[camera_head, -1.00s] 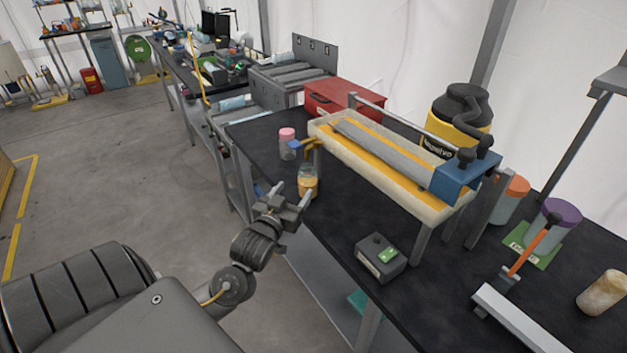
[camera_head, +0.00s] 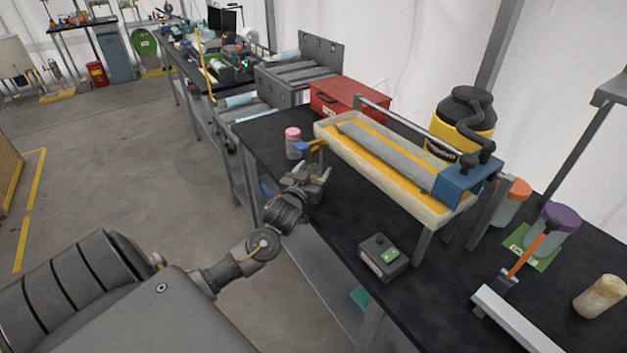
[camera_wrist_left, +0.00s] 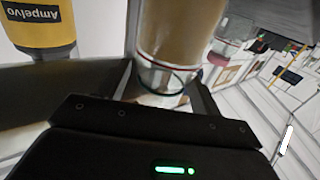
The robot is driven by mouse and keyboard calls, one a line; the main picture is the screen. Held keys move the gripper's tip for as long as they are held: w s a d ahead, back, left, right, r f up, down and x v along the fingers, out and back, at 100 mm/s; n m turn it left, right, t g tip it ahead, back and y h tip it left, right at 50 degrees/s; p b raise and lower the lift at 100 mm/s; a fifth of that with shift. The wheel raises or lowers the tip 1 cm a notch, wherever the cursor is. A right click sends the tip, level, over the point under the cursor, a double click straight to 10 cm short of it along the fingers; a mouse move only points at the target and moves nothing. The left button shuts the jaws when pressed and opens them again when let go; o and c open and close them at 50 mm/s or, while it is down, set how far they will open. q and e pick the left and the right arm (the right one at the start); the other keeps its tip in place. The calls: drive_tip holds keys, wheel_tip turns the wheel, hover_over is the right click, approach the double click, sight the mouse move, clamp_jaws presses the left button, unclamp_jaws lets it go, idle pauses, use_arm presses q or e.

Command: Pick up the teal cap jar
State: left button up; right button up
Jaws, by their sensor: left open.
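My left gripper (camera_head: 317,178) is open at the left edge of the black bench, beside the yellow-lined trough. In the left wrist view, a jar (camera_wrist_left: 180,45) with tan contents and a clear end stands between its two spread fingers. A thin dark teal ring shows near that end, but I cannot make out a whole teal cap. In the head view the gripper covers most of this jar. A pink-capped jar (camera_head: 293,142) stands just behind the gripper. It also shows in the left wrist view (camera_wrist_left: 222,72). My right gripper is not in view.
A grey box with a green button (camera_head: 383,256) sits nearer on the bench. Orange-lidded (camera_head: 511,203) and purple-lidded (camera_head: 553,230) jars stand right.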

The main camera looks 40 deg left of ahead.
use_arm(q)
drive_tip(key=shift+c, duration=0.5)
drive_tip(key=c, duration=1.1)
drive_tip(key=shift+c, duration=0.2)
drive_tip(key=shift+r, duration=0.45)
drive_tip(key=shift+s+r+b, duration=0.15)
drive_tip(key=shift+b, duration=0.25)
drive_tip(key=b+v, duration=0.3)
drive_tip(key=v, duration=1.4)
drive_tip(key=shift+s, duration=0.3)
drive_tip(key=shift+d+r, duration=0.15)
drive_tip(key=shift+d, duration=0.05)
